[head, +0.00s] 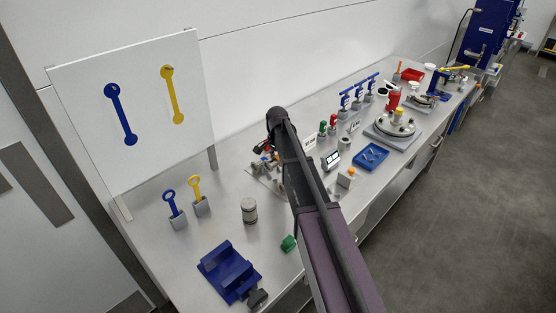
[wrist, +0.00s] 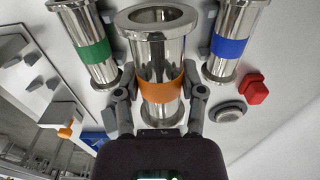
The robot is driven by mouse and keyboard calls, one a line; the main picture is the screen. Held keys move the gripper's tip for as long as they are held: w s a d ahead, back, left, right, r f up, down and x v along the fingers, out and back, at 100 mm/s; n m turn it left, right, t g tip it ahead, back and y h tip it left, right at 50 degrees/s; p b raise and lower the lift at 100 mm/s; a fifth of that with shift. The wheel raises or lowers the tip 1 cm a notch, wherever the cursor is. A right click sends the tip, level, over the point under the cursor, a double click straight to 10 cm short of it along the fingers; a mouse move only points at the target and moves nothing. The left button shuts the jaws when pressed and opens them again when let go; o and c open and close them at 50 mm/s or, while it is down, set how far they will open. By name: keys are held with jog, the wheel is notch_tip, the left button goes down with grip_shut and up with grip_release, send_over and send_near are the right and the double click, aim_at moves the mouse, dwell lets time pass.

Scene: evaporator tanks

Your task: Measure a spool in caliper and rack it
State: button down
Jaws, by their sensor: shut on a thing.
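In the wrist view, my gripper (wrist: 161,94) is shut on a polished steel spool (wrist: 157,50) with flanged ends and an orange band. One finger presses on each side of it near the band. A green-banded spool (wrist: 92,46) stands to its left and a blue-banded spool (wrist: 231,46) to its right, both apart from the fingers. I cannot tell whether the held spool touches a support. In the head view my arm hides the gripper and most of these spools.
A blue vise-like fixture (head: 228,272), a steel cylinder (head: 249,211) and blue (head: 175,211) and yellow (head: 197,196) tools stand at the bench's near left. A blue tray (head: 371,157) lies right of my arm. A red knob (wrist: 254,89) is close right of the gripper.

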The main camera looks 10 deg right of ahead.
aim_at(277, 176)
jog(key=shift+f+b, duration=2.7)
jog(key=shift+f, duration=0.1)
jog(key=shift+c, duration=0.6)
grip_release()
jog(key=shift+r, duration=0.15)
